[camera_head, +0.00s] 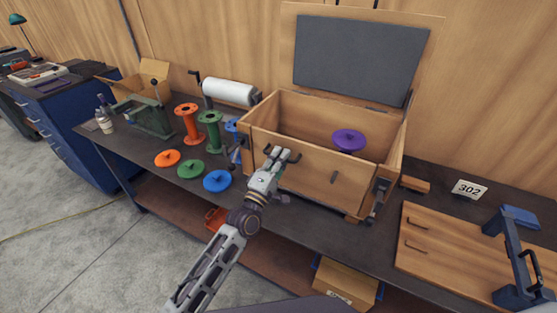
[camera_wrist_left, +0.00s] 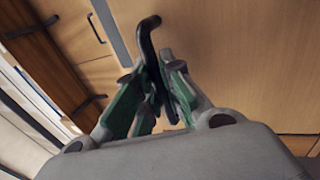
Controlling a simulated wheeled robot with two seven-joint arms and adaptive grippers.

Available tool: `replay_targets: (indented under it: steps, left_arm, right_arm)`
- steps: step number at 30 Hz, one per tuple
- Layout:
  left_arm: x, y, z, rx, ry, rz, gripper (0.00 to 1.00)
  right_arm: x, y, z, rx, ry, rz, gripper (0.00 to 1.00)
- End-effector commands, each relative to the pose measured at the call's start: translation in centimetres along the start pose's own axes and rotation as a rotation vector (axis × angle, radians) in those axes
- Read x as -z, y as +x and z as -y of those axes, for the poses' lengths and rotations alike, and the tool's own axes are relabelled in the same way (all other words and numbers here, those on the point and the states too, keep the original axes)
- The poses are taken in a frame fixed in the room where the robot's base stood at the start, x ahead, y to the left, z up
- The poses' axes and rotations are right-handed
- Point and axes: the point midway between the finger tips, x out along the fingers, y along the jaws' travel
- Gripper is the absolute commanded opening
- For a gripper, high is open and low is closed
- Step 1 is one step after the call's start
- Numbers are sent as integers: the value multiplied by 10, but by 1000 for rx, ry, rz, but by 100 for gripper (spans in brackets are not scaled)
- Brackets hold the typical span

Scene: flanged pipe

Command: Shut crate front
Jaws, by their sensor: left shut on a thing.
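The wooden crate (camera_head: 300,106) stands on the dark bench with its lid (camera_head: 431,50) raised. Its front panel (camera_head: 312,172) stands about upright; I cannot tell whether it is fully flush with the side walls. My left gripper (camera_head: 282,156) is at the upper left part of this panel. In the left wrist view my left gripper (camera_wrist_left: 158,98) is shut on a black bent handle (camera_wrist_left: 149,42), with the wooden panel (camera_wrist_left: 225,70) behind it. My right gripper is in neither view.
A purple spool (camera_head: 349,140) is inside the crate. Orange (camera_head: 167,158), green (camera_head: 191,168) and blue (camera_head: 217,181) discs lie left of the gripper. A wooden board (camera_head: 455,252) and a blue tool (camera_head: 512,240) lie to the right.

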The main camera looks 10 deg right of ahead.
Motion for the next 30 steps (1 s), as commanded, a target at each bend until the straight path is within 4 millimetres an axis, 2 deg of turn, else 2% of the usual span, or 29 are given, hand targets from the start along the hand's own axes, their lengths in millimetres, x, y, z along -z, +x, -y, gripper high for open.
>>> replay_targets:
  steps: [8, 9, 11, 23, 30]
  left_arm:
    - [1, 1, -2, -3, 5, -1, 0]
    - [1, 1, -2, -3, 5, -1, 13]
    - [1, 1, -2, -3, 4, -1, 19]
    - [0, -2, 0, 0, 1, 0, 19]
    - [0, -15, 1, 1, 1, 0, 19]
  right_arm:
    - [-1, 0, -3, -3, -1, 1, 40]
    - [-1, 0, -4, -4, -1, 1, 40]
    - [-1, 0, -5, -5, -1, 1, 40]
    - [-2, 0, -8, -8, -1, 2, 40]
    - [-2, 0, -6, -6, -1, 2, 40]
